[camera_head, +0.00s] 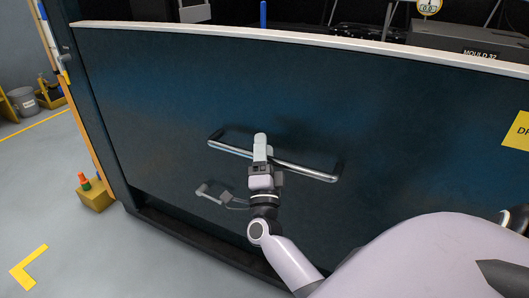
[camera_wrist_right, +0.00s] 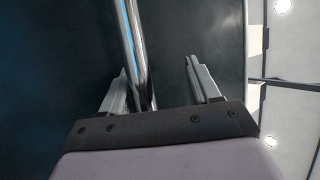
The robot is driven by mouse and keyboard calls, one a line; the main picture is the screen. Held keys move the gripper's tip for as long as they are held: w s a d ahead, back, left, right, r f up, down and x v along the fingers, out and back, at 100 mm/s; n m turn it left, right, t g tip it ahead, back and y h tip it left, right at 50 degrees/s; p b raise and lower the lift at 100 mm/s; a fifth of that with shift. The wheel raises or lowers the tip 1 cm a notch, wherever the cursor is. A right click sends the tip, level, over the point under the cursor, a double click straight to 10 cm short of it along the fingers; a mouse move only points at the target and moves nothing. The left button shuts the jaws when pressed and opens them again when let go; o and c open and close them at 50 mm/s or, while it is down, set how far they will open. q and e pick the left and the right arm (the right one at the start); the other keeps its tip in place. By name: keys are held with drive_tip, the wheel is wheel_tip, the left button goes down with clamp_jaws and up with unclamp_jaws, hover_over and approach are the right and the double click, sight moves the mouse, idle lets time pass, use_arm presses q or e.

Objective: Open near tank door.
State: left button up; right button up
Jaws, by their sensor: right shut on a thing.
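The near tank door (camera_head: 150,120) is a wide dark blue panel with a pale top edge, and it fills most of the head view. A silver bar handle (camera_head: 310,172) runs across its middle, tilted slightly down to the right. My right gripper (camera_head: 260,146) is at the handle's middle, shut on the bar. In the right wrist view, the handle (camera_wrist_right: 132,45) passes between the fingers, close to the left finger of my right gripper (camera_wrist_right: 160,85). The door looks closed, its panel upright in the frame. My left gripper is not in view.
A yellow block (camera_head: 96,195) with small coloured items stands on the floor beside the left door post. Grey floor (camera_head: 60,220) with yellow markings is open at the left. A dark box labelled MOULD (camera_head: 465,42) sits behind the door's top edge.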

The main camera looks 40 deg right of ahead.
drive_tip(key=shift+a+r, duration=0.25)
drive_tip(key=shift+r, duration=0.5)
drive_tip(key=shift+f, duration=0.15)
drive_tip(key=shift+s+a+f, duration=0.3)
drive_tip(key=shift+s+f, duration=0.05)
drive_tip(key=v, duration=0.7)
drive_tip(key=shift+b, duration=0.45)
drive_tip(key=shift+d, duration=0.1)
